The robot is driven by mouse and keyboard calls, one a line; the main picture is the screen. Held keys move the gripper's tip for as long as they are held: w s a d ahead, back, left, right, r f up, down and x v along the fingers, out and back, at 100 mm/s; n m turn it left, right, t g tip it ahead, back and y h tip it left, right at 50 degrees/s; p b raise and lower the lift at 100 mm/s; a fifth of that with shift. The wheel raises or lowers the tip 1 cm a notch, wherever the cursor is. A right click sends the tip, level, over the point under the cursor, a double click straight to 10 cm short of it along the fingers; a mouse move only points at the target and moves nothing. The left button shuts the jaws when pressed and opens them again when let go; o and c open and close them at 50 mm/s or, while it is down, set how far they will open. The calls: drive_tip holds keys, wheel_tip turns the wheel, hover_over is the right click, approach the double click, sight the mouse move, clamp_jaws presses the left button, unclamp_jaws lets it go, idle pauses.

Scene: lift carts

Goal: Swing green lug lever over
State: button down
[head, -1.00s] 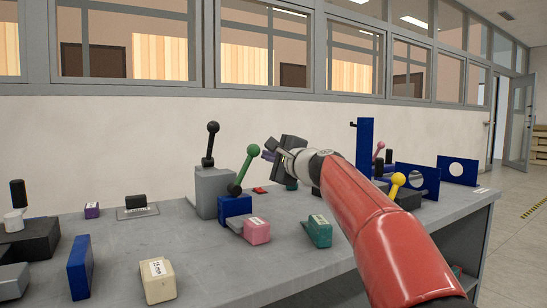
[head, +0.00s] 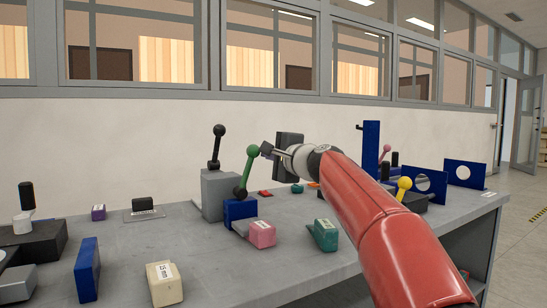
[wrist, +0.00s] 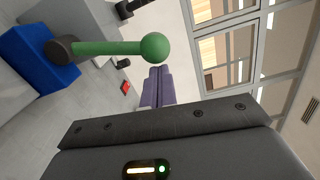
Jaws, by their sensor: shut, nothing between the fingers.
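The green lug lever (head: 247,170) stands on a blue block (head: 238,210), with a green rod and ball knob on a dark pivot. It leans slightly to the right in the head view. In the wrist view the green lever (wrist: 110,48) lies across the upper left, its ball just above my fingers. My gripper (head: 266,149) is shut and empty, just right of the green ball. In the wrist view its fingers (wrist: 158,85) are together, close to the ball. I cannot tell whether they touch it.
A grey block (head: 218,188) with a black ball lever (head: 216,146) stands behind left. Pink (head: 262,235) and teal (head: 326,235) blocks lie in front. A yellow ball lever (head: 403,187) and blue upright plate (head: 371,147) stand right. The bench front (head: 220,275) has clear room.

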drive_tip(key=s+a+r+n, duration=0.1)
drive_tip(key=s+a+n, duration=0.4)
drive_tip(key=a+n, duration=0.3)
drive_tip(key=shift+s+a+r+n, duration=0.15)
drive_tip(key=shift+s+r+n, duration=0.15)
drive_tip(key=shift+n, duration=0.6)
